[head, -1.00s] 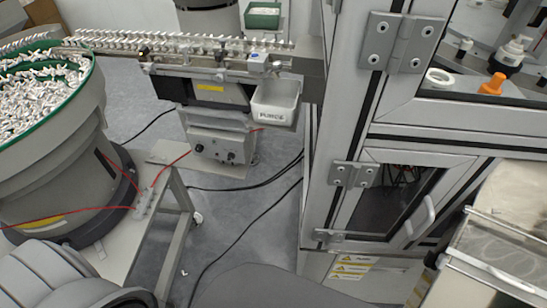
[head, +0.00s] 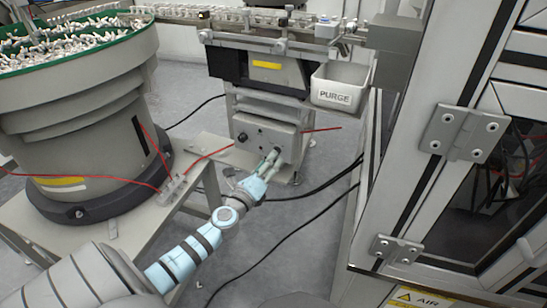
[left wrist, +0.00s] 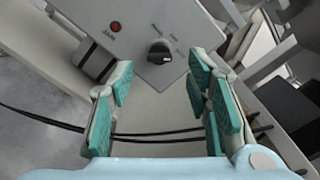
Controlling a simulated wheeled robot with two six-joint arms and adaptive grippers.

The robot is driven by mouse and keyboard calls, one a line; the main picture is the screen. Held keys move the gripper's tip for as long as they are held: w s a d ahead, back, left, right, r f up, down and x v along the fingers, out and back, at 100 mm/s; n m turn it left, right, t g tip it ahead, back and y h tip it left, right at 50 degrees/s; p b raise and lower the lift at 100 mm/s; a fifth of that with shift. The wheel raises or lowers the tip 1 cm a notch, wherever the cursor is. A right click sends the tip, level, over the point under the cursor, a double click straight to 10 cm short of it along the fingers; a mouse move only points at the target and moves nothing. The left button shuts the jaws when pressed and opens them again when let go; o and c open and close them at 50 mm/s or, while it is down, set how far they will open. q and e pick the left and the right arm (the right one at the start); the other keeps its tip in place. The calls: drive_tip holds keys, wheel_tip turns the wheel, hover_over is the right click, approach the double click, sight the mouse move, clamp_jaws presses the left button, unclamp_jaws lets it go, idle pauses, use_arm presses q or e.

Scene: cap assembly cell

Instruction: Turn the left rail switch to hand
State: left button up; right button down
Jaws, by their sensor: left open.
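The rail switch is a black rotary knob (left wrist: 160,52) on a grey control box, with small labels around it that are too small to read. A red lamp (left wrist: 115,26) sits to its left on the same panel. In the head view the control box (head: 262,132) is under the rail, and my gripper partly covers its lower right. My left gripper (head: 269,160) reaches up to the front of this box. In the left wrist view its teal-padded fingers (left wrist: 160,82) are open and empty, with the knob ahead, between and beyond the tips. My right gripper is not in view.
A white PURGE bin (head: 340,88) hangs to the right of the box. A bowl feeder (head: 75,105) stands on a bench (head: 125,228) at left. Red and black cables run near the arm. A framed machine cabinet (head: 405,190) stands at right.

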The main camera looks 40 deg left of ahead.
use_arm(q)
drive_tip(key=x, duration=0.4)
drive_tip(key=shift+w, duration=0.25)
clamp_jaws()
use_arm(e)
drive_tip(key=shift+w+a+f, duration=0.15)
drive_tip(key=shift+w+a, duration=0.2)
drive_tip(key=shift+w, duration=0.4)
